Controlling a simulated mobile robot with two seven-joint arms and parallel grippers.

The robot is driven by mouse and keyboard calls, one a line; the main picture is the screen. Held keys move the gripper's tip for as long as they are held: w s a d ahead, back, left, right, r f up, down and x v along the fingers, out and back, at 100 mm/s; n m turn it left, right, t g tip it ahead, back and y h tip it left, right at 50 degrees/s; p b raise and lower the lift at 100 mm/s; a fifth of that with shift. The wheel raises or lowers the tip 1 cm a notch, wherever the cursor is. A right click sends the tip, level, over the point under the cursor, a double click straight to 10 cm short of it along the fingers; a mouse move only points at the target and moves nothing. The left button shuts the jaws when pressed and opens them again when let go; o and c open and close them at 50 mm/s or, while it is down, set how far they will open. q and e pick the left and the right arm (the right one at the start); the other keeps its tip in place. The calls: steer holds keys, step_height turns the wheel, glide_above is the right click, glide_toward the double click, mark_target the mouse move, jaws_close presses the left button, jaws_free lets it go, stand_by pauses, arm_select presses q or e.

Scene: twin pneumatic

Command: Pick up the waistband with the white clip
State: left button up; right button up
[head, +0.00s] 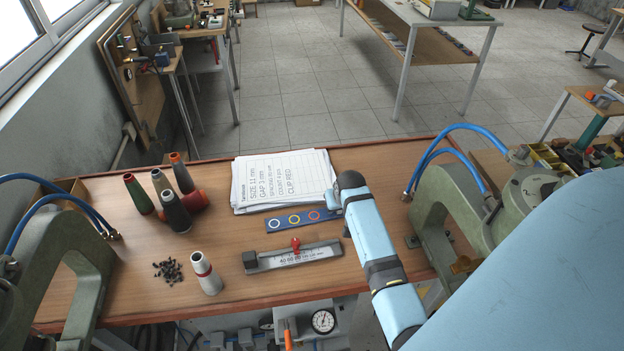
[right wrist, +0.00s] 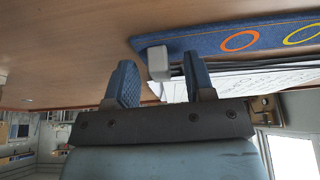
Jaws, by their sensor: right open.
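The waistband is a dark blue strip (head: 290,220) with several coloured rings, lying on the wooden bench below the paper sheets. In the right wrist view its end shows close up (right wrist: 205,45), with an orange and a yellow ring. The white clip (right wrist: 158,62) sits at that end. In the head view my right arm hides most of the gripper. My left gripper is out of view.
Paper sheets (head: 285,178) lie behind the waistband and a metal gauge bar with a red slider (head: 293,259) lies in front. Thread cones (head: 176,212) and small black pieces (head: 168,270) are to the left. Green presses (head: 70,255) (head: 440,215) flank the bench.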

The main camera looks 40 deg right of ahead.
steer(key=shift+r, duration=0.1)
jaws_close()
steer(key=shift+r, duration=0.1)
